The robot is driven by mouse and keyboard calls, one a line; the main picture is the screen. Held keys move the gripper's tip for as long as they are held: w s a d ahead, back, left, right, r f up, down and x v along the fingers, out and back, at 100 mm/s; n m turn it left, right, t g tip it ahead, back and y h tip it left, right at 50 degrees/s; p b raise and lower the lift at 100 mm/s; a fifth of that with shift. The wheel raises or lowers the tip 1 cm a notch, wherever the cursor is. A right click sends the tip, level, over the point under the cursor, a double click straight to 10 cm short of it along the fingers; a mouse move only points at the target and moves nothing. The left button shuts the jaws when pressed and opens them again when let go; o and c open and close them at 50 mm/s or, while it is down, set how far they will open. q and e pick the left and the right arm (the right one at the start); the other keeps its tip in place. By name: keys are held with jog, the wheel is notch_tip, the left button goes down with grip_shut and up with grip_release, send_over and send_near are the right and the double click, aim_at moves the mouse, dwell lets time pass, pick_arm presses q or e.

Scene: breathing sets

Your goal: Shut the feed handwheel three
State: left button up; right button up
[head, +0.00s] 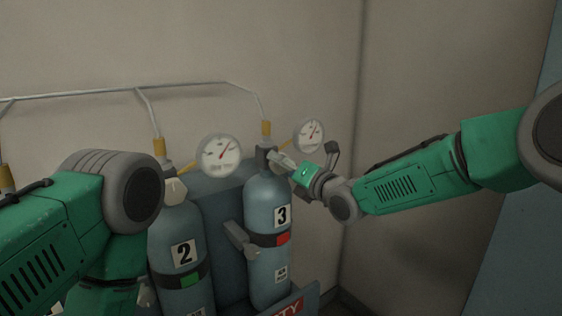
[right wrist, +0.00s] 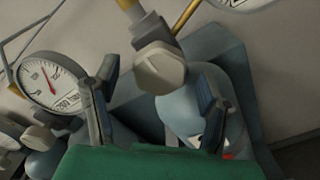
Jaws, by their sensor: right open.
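Cylinder three (head: 266,205) is a blue-grey bottle with a "3" label and a red tag on its strap. Its grey valve (head: 264,156) sits on top under a yellow fitting. My right gripper (head: 284,162) is at this valve, reaching in from the right and partly hiding the handwheel. In the right wrist view, the pale faceted handwheel (right wrist: 160,68) lies between the spread fingers of the right gripper (right wrist: 160,90), with visible gaps on its sides. The gripper is open and holds nothing. My left arm fills the lower left of the head view; its gripper does not show.
Cylinder two (head: 180,225), with a green tag and a pale handwheel (head: 175,191), stands left of cylinder three. Two round gauges (head: 220,153) (head: 309,134) are close behind the valves. A thin pipe (head: 120,91) runs along the wall. Clear wall lies to the right.

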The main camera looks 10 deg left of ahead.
jog(key=shift+x, duration=0.9)
jog(key=shift+d, duration=0.25)
jog(key=shift+s, duration=0.1)
jog(key=c, duration=1.2)
jog(key=shift+o, duration=0.2)
jog(key=shift+a, duration=0.1)
